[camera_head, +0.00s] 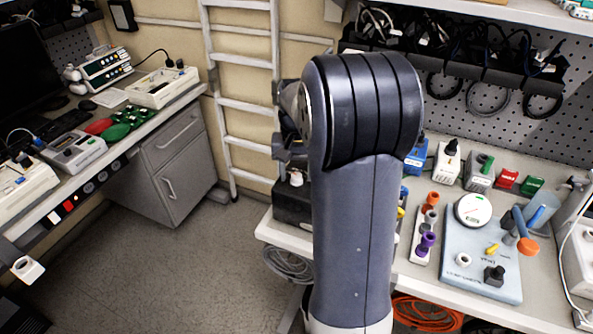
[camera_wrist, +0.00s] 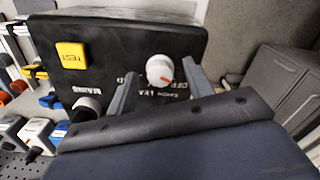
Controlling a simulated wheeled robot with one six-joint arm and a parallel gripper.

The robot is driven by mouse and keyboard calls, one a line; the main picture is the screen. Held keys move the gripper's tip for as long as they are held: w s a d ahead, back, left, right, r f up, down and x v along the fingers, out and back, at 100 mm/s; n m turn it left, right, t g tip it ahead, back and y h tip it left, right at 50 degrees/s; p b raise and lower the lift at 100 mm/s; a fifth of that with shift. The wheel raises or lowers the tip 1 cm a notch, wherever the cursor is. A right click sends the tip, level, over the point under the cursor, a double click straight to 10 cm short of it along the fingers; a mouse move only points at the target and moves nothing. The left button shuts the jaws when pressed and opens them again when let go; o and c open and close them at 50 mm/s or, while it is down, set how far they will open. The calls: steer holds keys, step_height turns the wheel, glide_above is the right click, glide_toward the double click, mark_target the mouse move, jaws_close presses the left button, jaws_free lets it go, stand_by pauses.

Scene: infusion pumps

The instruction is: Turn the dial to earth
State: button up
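The dial (camera_wrist: 158,66) is a white round knob with an orange mark, set on a black box (camera_wrist: 120,48). Printed words beside it read partly as OFF, LEAD and EARTH, upside down in the wrist view. My gripper (camera_wrist: 160,72) is open, with one finger on each side of the dial in the picture and visible gaps between. I cannot tell whether the fingertips are level with the knob or short of it. In the head view, the black box (camera_head: 291,208) sits at the bench's left end, partly hidden by my arm.
A yellow TEST button (camera_wrist: 71,55) and a round part by the word MAINS (camera_wrist: 87,104) are on the same box. A light blue panel with a gauge (camera_head: 481,262) and a row of coloured knobs (camera_head: 425,228) stand to the right. Open floor (camera_head: 165,270) lies left.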

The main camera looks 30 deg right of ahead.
steer(key=c, duration=0.9)
steer(key=shift+m, duration=0.3)
steer(key=m, duration=0.3)
steer(key=shift+m+p, duration=0.3)
steer(key=shift+p, duration=0.1)
steer(key=shift+m, duration=2.3)
steer(key=o, duration=1)
steer(key=shift+r, duration=0.1)
